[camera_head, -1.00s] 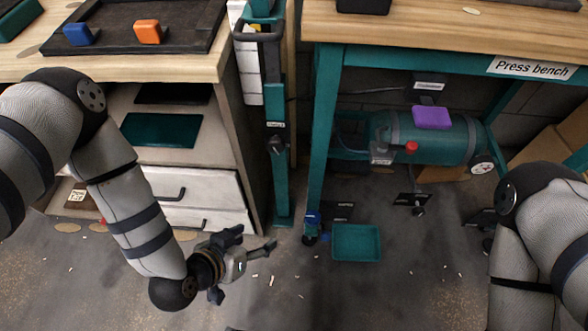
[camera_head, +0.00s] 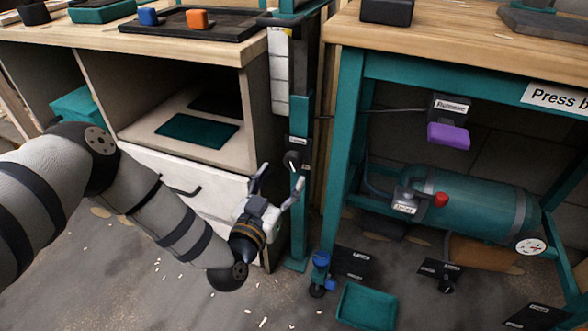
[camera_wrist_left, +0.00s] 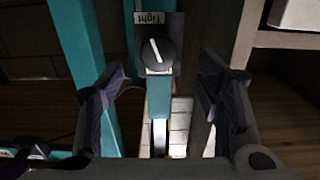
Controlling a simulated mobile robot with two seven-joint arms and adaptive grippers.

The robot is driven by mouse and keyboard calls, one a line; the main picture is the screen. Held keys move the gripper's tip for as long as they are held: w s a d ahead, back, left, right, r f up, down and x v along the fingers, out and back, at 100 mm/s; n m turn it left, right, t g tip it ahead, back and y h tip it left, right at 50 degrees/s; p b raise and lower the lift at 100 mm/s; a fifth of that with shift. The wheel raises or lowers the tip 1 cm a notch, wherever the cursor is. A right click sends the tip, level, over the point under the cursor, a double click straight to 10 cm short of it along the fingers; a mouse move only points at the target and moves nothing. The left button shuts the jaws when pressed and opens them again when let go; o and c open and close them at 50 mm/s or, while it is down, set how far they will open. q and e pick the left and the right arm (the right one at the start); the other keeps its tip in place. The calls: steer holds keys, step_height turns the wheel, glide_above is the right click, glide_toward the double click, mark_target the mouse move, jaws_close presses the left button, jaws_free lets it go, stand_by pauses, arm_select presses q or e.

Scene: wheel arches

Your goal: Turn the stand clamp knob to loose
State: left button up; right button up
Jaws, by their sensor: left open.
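The stand clamp knob (camera_head: 292,160) is a round black dial with a white pointer line, on a black plate on the teal upright post (camera_head: 299,215). In the left wrist view the knob (camera_wrist_left: 156,54) shows face-on, its line slightly tilted, beside a label (camera_wrist_left: 152,18) reading "Tight" upside down. My left gripper (camera_head: 281,180) is open and empty. Its fingers point up toward the knob from just below. In the left wrist view the fingers (camera_wrist_left: 162,82) stand on either side of the knob's column, apart from it. My right gripper is out of view.
A wooden cabinet with a white drawer (camera_head: 195,185) stands left of the post. The teal press bench leg (camera_head: 345,170) stands close on the right. A teal tank (camera_head: 470,205) sits under the bench. A teal tray (camera_head: 367,306) lies on the floor.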

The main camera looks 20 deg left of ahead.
mark_target(291, 164)
arm_select(q)
steer(key=w+b, duration=0.1)
steer(key=w, duration=0.2)
steer(key=w+b, duration=0.1)
steer(key=w, duration=0.2)
steer(key=shift+w+d+f, duration=0.15)
steer(key=shift+w+f, duration=0.05)
steer(key=shift+w, duration=0.1)
steer(key=shift+w+r, duration=0.15)
steer(key=shift+w, duration=0.1)
steer(key=shift+c, duration=0.5)
steer(key=c, duration=1.1)
